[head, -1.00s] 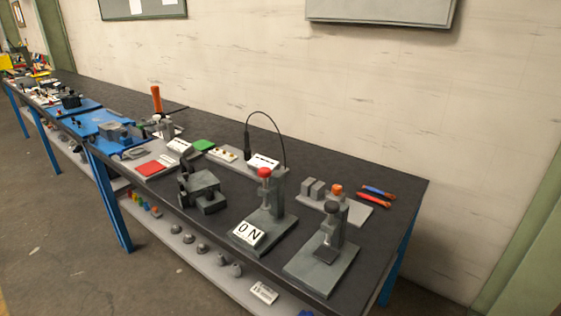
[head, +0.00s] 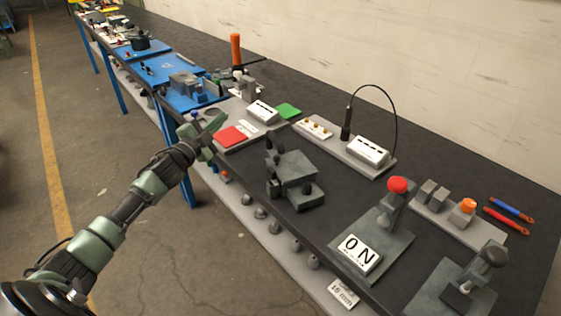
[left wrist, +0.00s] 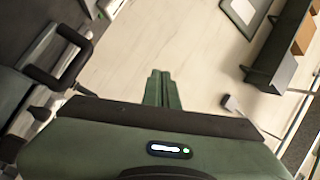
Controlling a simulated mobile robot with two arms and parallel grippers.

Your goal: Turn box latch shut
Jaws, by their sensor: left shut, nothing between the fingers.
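A dark grey box-like block (head: 292,178) with black knobs or handles stands near the table's front edge in the head view. I cannot make out which part of it, if any, is a latch. My left gripper (head: 215,127) is in front of the table's edge, left of this block and apart from it, near the red pad. In the left wrist view my left gripper's fingers (left wrist: 162,76) are together with nothing between them. My right gripper is in neither view.
A blue board (head: 180,97) lies farther left. A shelf runs below.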

